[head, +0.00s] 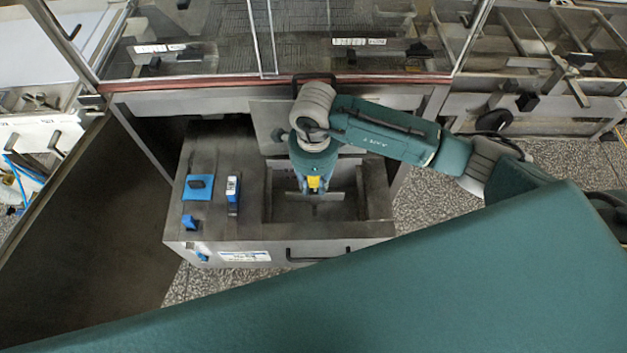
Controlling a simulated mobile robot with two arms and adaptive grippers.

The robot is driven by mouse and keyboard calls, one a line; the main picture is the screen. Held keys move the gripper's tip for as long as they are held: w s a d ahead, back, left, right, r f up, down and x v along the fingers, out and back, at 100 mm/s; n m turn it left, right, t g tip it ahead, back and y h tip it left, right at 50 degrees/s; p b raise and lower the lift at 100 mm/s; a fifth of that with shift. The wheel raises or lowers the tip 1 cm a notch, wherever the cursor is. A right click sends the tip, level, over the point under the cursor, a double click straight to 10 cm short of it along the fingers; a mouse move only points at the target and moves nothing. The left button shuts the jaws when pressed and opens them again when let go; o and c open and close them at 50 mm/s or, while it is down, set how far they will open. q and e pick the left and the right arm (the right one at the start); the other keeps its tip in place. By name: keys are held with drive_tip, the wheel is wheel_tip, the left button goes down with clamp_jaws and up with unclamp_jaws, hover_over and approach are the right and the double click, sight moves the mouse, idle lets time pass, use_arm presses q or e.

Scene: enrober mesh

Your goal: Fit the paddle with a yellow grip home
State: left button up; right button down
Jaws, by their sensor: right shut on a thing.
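My right gripper (313,186) reaches down over the open rectangular well in the grey metal unit. It is shut on the paddle by its yellow grip (314,182). A grey, bar-like part shows just below the grip, inside the outline of the well; I cannot tell whether it belongs to the paddle or touches anything. The paddle's lower end is hard to make out in the dark well (347,211). My left gripper is not in view.
Blue items (198,187) and a blue-and-white item (232,190) sit on the unit's top, left of the well. A black handle (318,256) is on its front. Clear panels and a metal frame stand behind. Speckled floor (430,195) is open at right.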

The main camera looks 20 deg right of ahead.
sight(313, 200)
drive_tip(key=shift+f+b, duration=1.55)
drive_tip(key=shift+f, duration=1.2)
drive_tip(key=shift+f+b, duration=1.2)
drive_tip(key=shift+f, duration=0.15)
drive_tip(key=shift+f+b, duration=0.4)
drive_tip(key=shift+b, duration=0.05)
drive_tip(key=c, duration=1.4)
unclamp_jaws()
wheel_tip(313, 200, up, 12)
